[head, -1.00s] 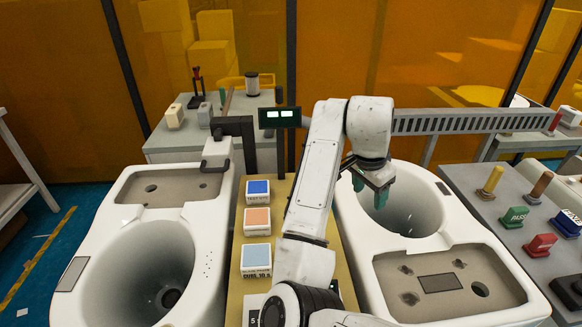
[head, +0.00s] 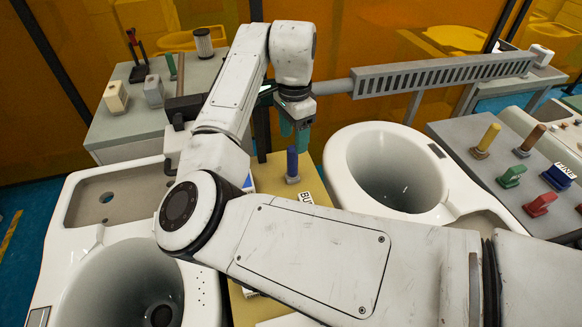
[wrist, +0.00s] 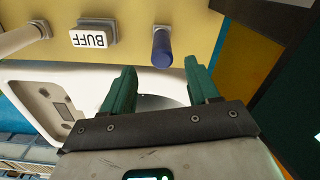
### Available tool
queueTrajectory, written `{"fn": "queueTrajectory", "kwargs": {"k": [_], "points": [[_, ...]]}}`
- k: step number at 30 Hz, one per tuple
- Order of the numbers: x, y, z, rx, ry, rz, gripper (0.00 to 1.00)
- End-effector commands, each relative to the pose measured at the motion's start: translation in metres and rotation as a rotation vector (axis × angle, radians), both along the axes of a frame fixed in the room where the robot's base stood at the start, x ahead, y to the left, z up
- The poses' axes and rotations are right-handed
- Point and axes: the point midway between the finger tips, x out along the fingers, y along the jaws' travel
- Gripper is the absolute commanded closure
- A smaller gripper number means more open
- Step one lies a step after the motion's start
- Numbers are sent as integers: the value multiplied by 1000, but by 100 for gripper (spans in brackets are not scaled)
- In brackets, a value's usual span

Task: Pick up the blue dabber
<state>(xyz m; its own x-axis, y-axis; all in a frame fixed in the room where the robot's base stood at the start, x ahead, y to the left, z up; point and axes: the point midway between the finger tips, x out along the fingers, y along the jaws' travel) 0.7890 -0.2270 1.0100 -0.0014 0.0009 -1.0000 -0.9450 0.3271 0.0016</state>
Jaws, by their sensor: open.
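The blue dabber (head: 292,164) stands upright on the yellow board between the toilets in the head view, with a white "BU…" label (head: 307,198) by its base. In the wrist view the blue dabber (wrist: 162,48) shows just beyond the fingertips and between them in line. My gripper (head: 295,138) hangs just above the dabber in the head view, with its teal fingers apart and nothing between them. My gripper (wrist: 160,72) is also open and empty in the wrist view. I cannot tell the exact gap to the dabber.
A white "BUFF" block (wrist: 92,38) sits beside the dabber in the wrist view. The right toilet (head: 390,170) and left toilet (head: 60,240) flank the board. A grey table (head: 455,150) at the right holds several stamps and yellow and brown handles. My arm covers much of the board.

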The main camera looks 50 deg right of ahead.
Motion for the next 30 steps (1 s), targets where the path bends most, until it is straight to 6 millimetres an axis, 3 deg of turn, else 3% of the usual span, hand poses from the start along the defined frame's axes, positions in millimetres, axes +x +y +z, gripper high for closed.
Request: {"fn": "queueTrajectory", "kwargs": {"k": [5, 15, 23, 30], "points": [[1, 0, -11, 0, 1, 1, 40], [4, 0, -54, 0, 0, 2, 40], [4, 0, -58, 0, 0, 1, 40], [4, 0, -58, 0, 0, 1, 62]]}}
